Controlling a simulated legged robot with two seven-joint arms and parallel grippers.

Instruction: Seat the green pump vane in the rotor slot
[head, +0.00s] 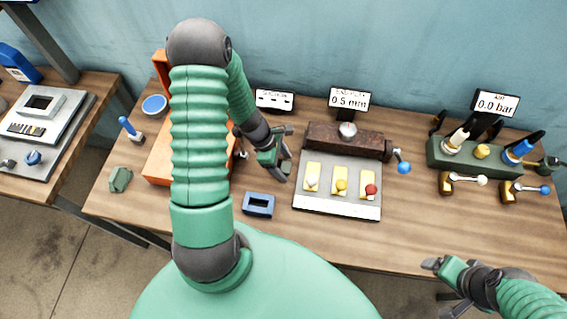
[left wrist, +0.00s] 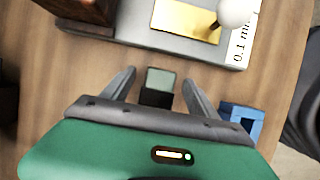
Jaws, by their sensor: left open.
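My left gripper (head: 281,158) is open above the table, left of the grey fixture plate. In the left wrist view its two fingers (left wrist: 160,82) stand apart. A small block with a grey-green top and black front (left wrist: 160,80) shows between them; I cannot tell whether it is the vane or part of my gripper. A dark green faceted piece (head: 120,179) lies at the table's left end; I cannot tell if it is the vane. No rotor slot is clearly visible; my left arm hides much of the orange box (head: 160,165). My right gripper (head: 440,287) looks open at the lower right.
A blue hollow block (head: 258,204) lies near the left gripper, also in the left wrist view (left wrist: 242,118). The grey plate (head: 338,209) holds yellow pads with knobs. A green valve block (head: 475,157) stands at right.

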